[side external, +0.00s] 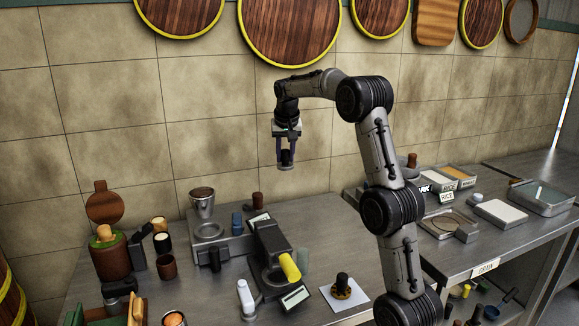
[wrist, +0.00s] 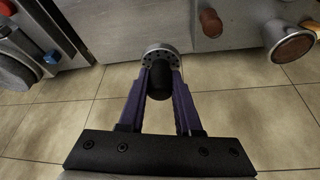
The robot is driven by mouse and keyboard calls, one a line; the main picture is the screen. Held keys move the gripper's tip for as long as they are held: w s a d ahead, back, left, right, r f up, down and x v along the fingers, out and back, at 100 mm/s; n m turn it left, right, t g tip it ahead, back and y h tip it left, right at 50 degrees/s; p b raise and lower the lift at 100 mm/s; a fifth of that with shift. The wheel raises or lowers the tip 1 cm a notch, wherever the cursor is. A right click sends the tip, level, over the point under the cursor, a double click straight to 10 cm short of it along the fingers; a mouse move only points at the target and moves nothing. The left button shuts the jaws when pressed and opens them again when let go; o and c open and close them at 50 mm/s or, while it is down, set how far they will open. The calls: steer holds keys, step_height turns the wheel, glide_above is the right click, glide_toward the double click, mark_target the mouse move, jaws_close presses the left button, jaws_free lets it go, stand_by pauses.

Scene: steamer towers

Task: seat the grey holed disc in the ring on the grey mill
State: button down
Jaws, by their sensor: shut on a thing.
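My gripper (side external: 286,146) is high above the bench in front of the tiled wall, pointing down. In the wrist view its two purple fingers (wrist: 160,80) are shut on a dark knob (wrist: 159,88). The grey holed disc (wrist: 160,52) is at the far end of this knob, with small holes around its face. In the side view the disc (side external: 286,167) hangs below the fingers, clear of everything. Below and left stands a grey machine, apparently the mill (side external: 232,246), with a round grey ring (side external: 209,230) on top. The disc and ring are well apart.
A metal cup (side external: 202,198) stands behind the ring. A dark arm with a yellow handle (side external: 289,267) is on the right. A white bottle (side external: 245,296) and a black knob on a white square (side external: 343,288) are in front. Air around my gripper is free.

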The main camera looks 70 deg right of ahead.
steer(key=w+a+n+t+y, duration=0.1)
steer(key=w+a+n, duration=0.2)
steer(key=w+a, duration=0.65)
steer(key=n, duration=0.3)
glide_above(207, 230)
steer(key=s, duration=0.2)
steer(key=shift+t+y, duration=0.4)
steer(key=f, duration=0.3)
steer(key=a+f, duration=0.1)
steer(key=f, duration=0.1)
steer(key=shift+w, duration=0.2)
steer(key=shift+f, duration=2.5)
steer(key=shift+f, duration=0.25)
steer(key=shift+f, duration=1.5)
steer(key=shift+f, duration=1.05)
